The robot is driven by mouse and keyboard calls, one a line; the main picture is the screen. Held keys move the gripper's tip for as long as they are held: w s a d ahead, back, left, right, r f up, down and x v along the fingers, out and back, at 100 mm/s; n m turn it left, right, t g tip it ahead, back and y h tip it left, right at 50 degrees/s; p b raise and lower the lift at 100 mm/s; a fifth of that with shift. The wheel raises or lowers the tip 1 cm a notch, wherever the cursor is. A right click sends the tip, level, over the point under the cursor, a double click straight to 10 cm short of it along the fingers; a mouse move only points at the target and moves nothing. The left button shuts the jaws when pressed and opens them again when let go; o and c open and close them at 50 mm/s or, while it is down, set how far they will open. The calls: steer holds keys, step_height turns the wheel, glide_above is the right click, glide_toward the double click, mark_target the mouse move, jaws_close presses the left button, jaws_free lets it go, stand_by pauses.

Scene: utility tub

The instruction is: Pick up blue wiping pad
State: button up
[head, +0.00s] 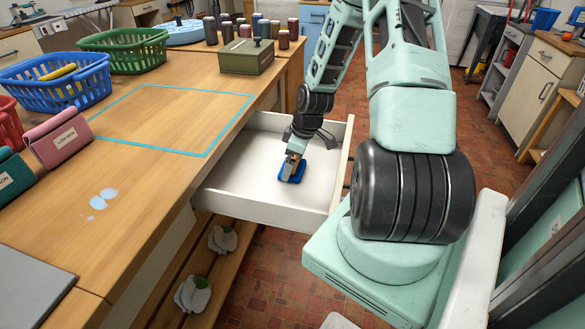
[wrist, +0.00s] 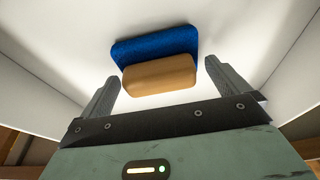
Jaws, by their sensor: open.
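The blue wiping pad (head: 296,172) lies on the floor of an open white drawer (head: 262,190). In the wrist view it is a blue pad (wrist: 155,41) with a tan block-shaped handle (wrist: 160,74) on top. My gripper (wrist: 160,82) is open, with one grey finger on each side of the handle. Both fingers look apart from it, with a gap on each side. In the head view my gripper (head: 291,166) reaches down into the drawer and hides part of the pad.
The drawer walls stand close around my gripper. The wooden worktop (head: 150,190) beside it carries a blue basket (head: 60,90), a green basket (head: 125,62), an olive box (head: 246,57), several dark jars and wet spots (head: 99,202). A blue outline marks a clear area.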

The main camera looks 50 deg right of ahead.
steer(key=shift+x, duration=0.8)
steer(key=c, duration=0.8)
steer(key=shift+r, duration=0.15)
step_height(320, 180, up, 10)
steer(key=shift+f+p, duration=0.1)
steer(key=shift+p, duration=0.5)
steer(key=shift+o, duration=1.4)
steer(key=shift+c, duration=0.5)
